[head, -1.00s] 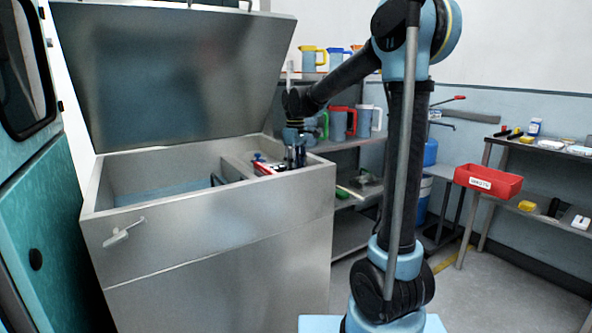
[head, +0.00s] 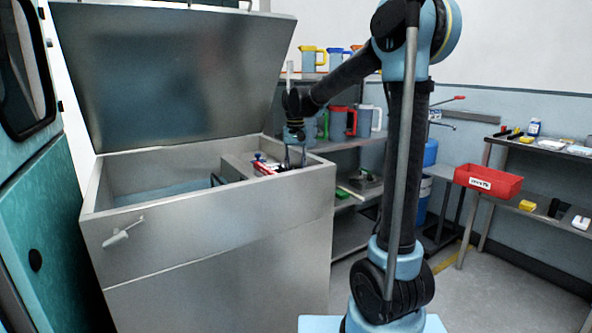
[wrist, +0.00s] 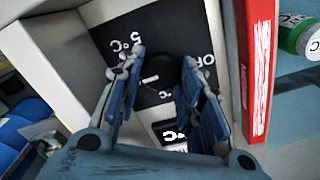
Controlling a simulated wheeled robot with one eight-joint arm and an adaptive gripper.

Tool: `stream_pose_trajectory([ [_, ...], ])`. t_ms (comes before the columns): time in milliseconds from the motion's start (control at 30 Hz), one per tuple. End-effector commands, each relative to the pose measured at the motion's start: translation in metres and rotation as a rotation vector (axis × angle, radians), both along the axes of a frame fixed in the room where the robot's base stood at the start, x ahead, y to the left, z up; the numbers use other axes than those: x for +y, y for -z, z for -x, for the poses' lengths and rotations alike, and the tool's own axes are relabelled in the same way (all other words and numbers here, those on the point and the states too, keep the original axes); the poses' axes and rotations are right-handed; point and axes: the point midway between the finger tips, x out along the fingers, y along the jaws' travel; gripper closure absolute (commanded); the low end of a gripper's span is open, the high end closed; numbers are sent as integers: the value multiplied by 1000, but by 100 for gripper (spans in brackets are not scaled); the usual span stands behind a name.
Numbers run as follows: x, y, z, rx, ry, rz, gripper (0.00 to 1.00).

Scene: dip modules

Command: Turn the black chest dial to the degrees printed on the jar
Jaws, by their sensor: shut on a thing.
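The black dial (wrist: 165,72) sits on a black plate (wrist: 125,22) inside the chest, with a white pointer mark beside the left finger in the wrist view. White marks on the plate include "5" and "°C" at left and letters like "OF" at right. My gripper (wrist: 163,60) is shut on the dial, a finger on each side; it also shows over the chest's right end in the head view (head: 295,157). A green and white jar (wrist: 297,36) lies at the wrist view's upper right. Its label shows a "C"; the number cannot be read.
The steel chest (head: 210,235) stands with its lid (head: 180,80) raised behind. A red and white piece (wrist: 257,60) stands close to the right of my fingers. A red bin (head: 488,181) is far right.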

Motion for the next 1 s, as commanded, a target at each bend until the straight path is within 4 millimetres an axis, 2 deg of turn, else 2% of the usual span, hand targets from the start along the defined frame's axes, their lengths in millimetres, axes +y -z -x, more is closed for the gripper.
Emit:
stream_pose_trajectory([
  [1000, 1, 0, 0, -1, 926, -3, 90],
])
